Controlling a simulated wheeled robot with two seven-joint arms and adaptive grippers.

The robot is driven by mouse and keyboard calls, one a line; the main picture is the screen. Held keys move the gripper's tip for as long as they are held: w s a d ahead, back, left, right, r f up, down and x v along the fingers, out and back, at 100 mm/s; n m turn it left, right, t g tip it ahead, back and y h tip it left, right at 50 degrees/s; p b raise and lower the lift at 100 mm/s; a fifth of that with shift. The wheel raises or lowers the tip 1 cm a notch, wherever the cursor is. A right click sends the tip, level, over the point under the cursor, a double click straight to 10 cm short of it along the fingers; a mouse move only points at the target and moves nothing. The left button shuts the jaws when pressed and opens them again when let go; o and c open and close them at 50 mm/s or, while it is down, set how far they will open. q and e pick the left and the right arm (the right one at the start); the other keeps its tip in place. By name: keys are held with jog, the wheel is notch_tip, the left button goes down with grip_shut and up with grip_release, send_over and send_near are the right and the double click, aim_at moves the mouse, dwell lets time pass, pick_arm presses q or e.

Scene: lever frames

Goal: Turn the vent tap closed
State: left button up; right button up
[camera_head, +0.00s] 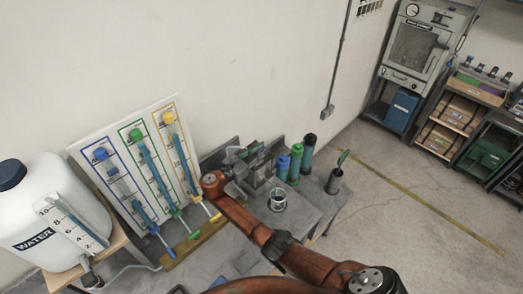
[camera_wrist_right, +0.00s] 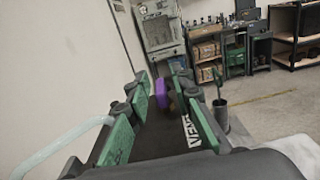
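My right gripper (camera_head: 256,160) is over the back of the grey bench, beside the wall. In the right wrist view its two green-padded fingers (camera_wrist_right: 155,95) are apart. A purple piece (camera_wrist_right: 162,95), perhaps the vent tap's handle, shows between the fingertips; I cannot tell whether either finger touches it. A black surface with partly hidden white letters, seemingly VENT (camera_wrist_right: 190,132), lies between the fingers. In the head view the gripper hides the tap, so its position cannot be read. My left gripper is not in view.
A board with three coloured tubes (camera_head: 137,134) and a white water tank (camera_head: 45,210) stand to the left. Blue (camera_head: 282,166), green (camera_head: 295,162) and black-capped (camera_head: 308,153) bottles, a metal cup (camera_head: 278,201) and a dark holder (camera_head: 334,181) stand right of the gripper.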

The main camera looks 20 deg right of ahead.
jog(key=shift+o, duration=0.3)
jog(key=shift+a, duration=0.15)
jog(key=v, duration=1.1)
jog(key=shift+a, duration=0.35)
jog(key=shift+s+a, duration=0.1)
jog(key=shift+s, duration=0.05)
